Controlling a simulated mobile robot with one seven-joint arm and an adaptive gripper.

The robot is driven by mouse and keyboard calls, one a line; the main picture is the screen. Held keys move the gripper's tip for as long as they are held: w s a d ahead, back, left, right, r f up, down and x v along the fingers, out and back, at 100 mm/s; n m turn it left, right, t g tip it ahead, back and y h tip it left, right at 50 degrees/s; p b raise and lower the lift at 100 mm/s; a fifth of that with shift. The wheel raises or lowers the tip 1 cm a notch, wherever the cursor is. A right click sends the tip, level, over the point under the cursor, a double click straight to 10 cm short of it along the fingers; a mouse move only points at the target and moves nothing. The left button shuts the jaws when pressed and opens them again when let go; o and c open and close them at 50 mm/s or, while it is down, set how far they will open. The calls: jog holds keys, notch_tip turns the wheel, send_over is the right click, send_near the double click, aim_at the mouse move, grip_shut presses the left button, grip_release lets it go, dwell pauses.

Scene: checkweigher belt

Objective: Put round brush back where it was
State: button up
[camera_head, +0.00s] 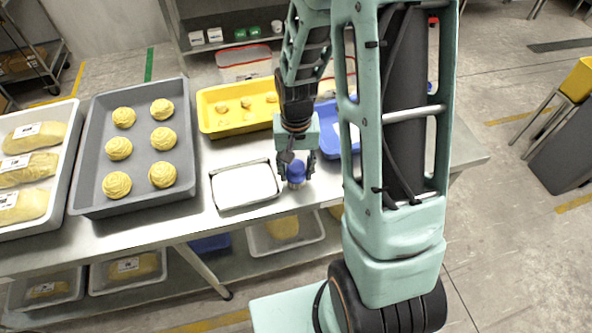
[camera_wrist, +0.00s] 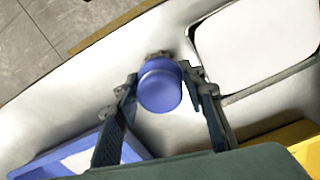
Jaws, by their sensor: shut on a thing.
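The round brush (camera_head: 296,173) has a rounded blue top, and pale bristles show a little below it in the head view. My gripper (camera_head: 297,180) points down at the table's front part and is shut on the brush. In the wrist view the brush's blue top (camera_wrist: 160,88) sits between the two fingers of my gripper (camera_wrist: 163,80), one on each side. The brush looks upright. Whether its bristles touch the tabletop I cannot tell.
A shallow metal tray (camera_head: 215,190) with a white inside lies just left of the brush. A blue tray (camera_head: 327,139) is behind to the right, partly hidden by my arm. A yellow tray (camera_head: 207,120) and a grey tray (camera_head: 95,205) of buns stand further left. The table's front edge is close.

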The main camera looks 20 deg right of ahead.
aim_at(296, 165)
jog(key=shift+f, duration=0.15)
jog(key=o, duration=0.8)
jog(key=shift+w+r, duration=0.1)
jog(key=shift+r, duration=0.55)
notch_tip(296, 165, up, 11)
jog(key=shift+r, duration=0.1)
